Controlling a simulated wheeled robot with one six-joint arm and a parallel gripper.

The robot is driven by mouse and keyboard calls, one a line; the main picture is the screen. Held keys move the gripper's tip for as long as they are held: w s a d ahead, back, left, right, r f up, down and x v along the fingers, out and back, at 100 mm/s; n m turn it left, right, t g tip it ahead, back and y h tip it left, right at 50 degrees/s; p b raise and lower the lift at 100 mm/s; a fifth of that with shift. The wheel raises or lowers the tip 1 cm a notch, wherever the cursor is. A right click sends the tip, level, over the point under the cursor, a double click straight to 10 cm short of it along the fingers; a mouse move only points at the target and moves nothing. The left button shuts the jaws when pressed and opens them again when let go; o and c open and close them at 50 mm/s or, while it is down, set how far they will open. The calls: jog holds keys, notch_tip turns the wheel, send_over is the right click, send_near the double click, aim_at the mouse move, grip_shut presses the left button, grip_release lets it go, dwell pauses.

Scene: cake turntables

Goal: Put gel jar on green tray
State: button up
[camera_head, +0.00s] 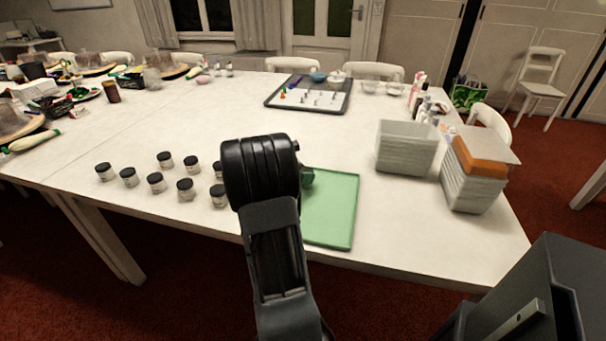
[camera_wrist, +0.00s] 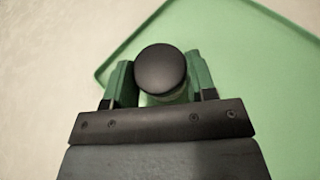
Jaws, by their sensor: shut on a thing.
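The green tray (camera_head: 333,205) lies flat on the white table near its front edge, partly hidden by my arm in the head view. In the wrist view, my gripper (camera_wrist: 160,88) is shut on a gel jar (camera_wrist: 161,70) with a round black lid. The jar is between the two green fingers, seen from above over the left corner part of the green tray (camera_wrist: 232,38). I cannot tell whether its base touches the tray. In the head view, my arm hides the held jar, and only a bit of a green finger shows beside it.
Several black-lidded jars (camera_head: 157,182) stand on the table left of my arm. Right of the tray are a clear bin (camera_head: 406,148) and a stack of containers with an orange layer (camera_head: 480,150). A dark tray with small items (camera_head: 309,95) lies farther back. The table's middle is clear.

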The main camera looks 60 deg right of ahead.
jog(key=shift+f, duration=0.15)
jog(key=shift+f, duration=0.1)
jog(key=o, duration=0.9)
jog(key=shift+o, duration=0.2)
